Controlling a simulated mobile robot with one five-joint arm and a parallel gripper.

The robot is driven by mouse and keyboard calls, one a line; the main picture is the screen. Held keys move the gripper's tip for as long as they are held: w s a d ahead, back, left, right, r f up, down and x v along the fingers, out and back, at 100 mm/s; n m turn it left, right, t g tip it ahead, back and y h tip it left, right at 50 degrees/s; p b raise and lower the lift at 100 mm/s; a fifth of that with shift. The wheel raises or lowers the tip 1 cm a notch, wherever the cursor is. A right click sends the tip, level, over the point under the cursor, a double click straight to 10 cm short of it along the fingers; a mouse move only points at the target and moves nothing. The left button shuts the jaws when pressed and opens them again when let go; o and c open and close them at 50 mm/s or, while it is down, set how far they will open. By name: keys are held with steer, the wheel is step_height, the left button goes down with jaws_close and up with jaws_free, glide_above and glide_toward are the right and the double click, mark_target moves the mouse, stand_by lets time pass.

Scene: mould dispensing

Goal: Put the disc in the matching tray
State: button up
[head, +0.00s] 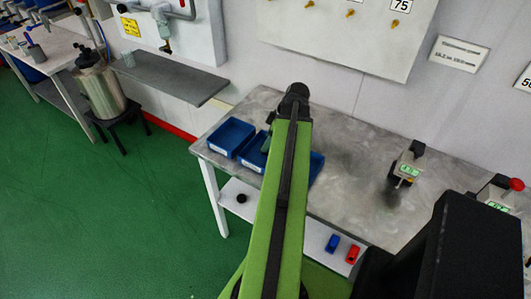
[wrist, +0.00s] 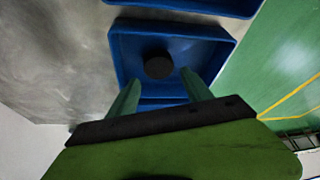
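A dark round disc (wrist: 158,65) shows in the wrist view inside the outline of a blue tray (wrist: 118,50). It looks to be on the tray floor, though the exact height is hard to tell. My gripper (wrist: 161,78) is open, with its two green fingers apart over the near side of this tray. The disc shows just beyond the fingertips, with no finger visibly touching it. In the head view my arm covers the disc and most of my gripper. Blue trays stand at the table's left end, including a left one (head: 231,137) and one partly behind my arm (head: 317,168).
The grey metal table (head: 345,150) is clear right of the trays up to a small device with a green display (head: 406,165). A small dark round object (head: 241,198) and blue and red items (head: 333,243) are on the lower shelf. A wall stands behind.

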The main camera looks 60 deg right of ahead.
steer(key=shift+o, duration=0.8)
steer(key=p+v, duration=1.6)
steer(key=v, duration=0.1)
steer(key=shift+r, duration=0.25)
steer(key=shift+w, duration=0.1)
